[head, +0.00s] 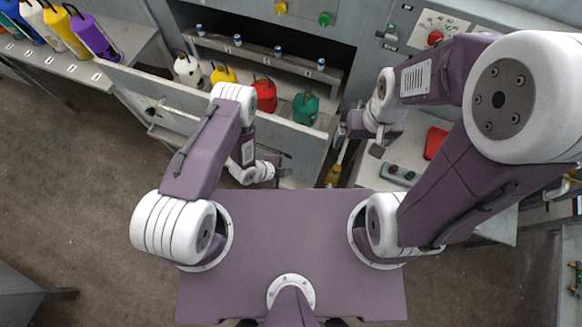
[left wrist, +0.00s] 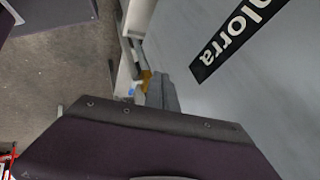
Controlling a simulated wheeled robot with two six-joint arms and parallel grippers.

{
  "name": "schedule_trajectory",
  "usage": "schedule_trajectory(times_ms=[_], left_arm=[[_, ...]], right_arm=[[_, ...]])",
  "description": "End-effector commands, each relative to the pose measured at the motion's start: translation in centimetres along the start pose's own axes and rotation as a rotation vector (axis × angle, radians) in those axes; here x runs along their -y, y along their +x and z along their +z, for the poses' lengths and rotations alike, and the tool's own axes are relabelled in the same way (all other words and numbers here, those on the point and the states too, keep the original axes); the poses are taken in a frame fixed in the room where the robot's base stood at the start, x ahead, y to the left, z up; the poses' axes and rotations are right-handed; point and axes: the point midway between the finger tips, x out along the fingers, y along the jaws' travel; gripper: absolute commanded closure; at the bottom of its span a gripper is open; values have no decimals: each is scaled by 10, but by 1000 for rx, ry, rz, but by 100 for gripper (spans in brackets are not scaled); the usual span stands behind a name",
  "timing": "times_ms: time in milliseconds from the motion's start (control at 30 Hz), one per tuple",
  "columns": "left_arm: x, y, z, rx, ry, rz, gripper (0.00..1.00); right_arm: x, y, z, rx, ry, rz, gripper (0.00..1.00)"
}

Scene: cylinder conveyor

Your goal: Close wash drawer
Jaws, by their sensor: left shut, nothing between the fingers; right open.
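The wash drawer (head: 165,93) is pulled out from the grey machine in the head view. A white cylinder (head: 187,70), a yellow one (head: 223,75), a red one (head: 264,96) and a green one (head: 305,108) stand behind its front panel. My left gripper (head: 279,170) is shut and empty at the near, outer side of the front panel, towards its right end. I cannot tell whether it touches the panel. In the left wrist view, a grey panel with a black label (left wrist: 238,40) fills the right side. My right gripper (head: 355,138) is open, just right of the drawer.
A side shelf (head: 95,67) at upper left carries several coloured bottles. At right, a console (head: 405,152) holds a button box (head: 397,174) and a red object (head: 435,143). A yellow item (head: 333,176) hangs between drawer and console.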

Motion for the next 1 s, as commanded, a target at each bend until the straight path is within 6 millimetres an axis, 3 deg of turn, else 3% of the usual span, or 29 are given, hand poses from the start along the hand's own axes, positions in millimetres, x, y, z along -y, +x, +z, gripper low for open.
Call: schedule_trajectory(times_ms=[33, 233, 300, 400, 1000], left_arm=[[1, 12, 5, -1, 3, -4, 100], [16, 15, 3, -1, 2, -2, 100], [27, 11, -2, -1, 2, -2, 100], [33, 15, -1, 0, 1, 0, 100], [44, 24, 1, 0, 2, -3, 100]], right_arm=[[0, 23, 2, 0, 0, 0, 4], [-1, 55, 6, 0, 0, 0, 4], [-1, 41, 4, 1, 0, 0, 4], [-1, 39, 4, -1, 0, 0, 4], [-1, 47, 5, 0, 0, 0, 4]])
